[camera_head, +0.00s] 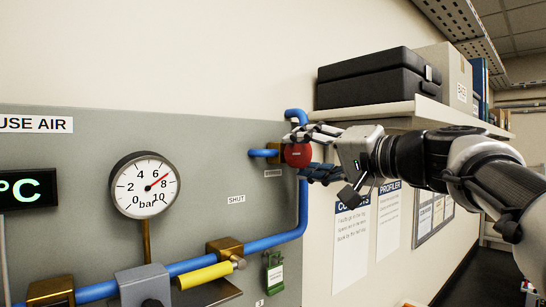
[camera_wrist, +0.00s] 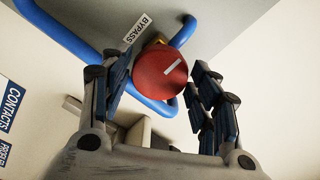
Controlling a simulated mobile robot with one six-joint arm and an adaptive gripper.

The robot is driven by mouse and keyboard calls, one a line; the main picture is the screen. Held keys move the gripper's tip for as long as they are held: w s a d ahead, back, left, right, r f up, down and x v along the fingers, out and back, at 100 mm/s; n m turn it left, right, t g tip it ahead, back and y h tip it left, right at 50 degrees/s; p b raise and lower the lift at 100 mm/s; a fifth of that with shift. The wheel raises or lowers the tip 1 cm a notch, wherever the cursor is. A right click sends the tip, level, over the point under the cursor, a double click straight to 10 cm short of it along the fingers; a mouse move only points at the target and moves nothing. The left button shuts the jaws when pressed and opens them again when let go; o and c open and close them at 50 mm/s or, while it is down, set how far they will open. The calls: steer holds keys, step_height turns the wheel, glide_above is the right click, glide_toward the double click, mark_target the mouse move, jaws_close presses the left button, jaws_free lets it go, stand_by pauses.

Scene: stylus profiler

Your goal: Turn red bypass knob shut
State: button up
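The red bypass knob (camera_head: 298,155) sits on a brass valve body at the right end of the grey panel, on the blue pipe. In the wrist view the round red knob (camera_wrist: 165,72) shows a white line mark on its face, running diagonally. A "BYPASS" label (camera_wrist: 137,27) is beside it. My gripper (camera_head: 307,152) is open in front of the knob, with one finger above and one below it in the head view. In the wrist view the fingers (camera_wrist: 160,85) stand to either side of the knob, with a visible gap on the right side. Contact on the left is unclear.
A shelf (camera_head: 400,108) with a black case (camera_head: 375,78) and a box stands right above my arm. Blue pipes (camera_head: 303,205) run around the valve. Posters hang below the shelf.

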steer(key=c, duration=0.8)
steer(key=shift+o, duration=0.2)
steer(key=n+b, duration=0.2)
steer(key=b, duration=0.1)
steer(key=shift+f+n+b, duration=0.3)
steer(key=shift+f, duration=0.05)
steer(key=n+b, duration=0.2)
steer(key=n, duration=0.1)
steer(key=shift+b, duration=0.4)
steer(key=n+b, duration=0.1)
steer(key=n, duration=0.2)
steer(key=shift+r+b, duration=0.1)
steer(key=shift+b, duration=0.25)
steer(key=shift+r+n, duration=0.25)
steer(key=shift+n, duration=0.05)
steer(key=n+b, duration=0.1)
steer(key=n, duration=0.1)
steer(key=n+b, duration=0.1)
steer(key=n, duration=0.1)
steer(key=shift+f+b, duration=0.3)
steer(key=shift+b, duration=0.1)
steer(key=n+b, duration=0.1)
steer(key=n, duration=0.2)
steer(key=shift+r+n, duration=0.15)
steer(key=shift+n, duration=0.15)
steer(key=shift+r+n, duration=0.15)
steer(key=shift+n, duration=0.55)
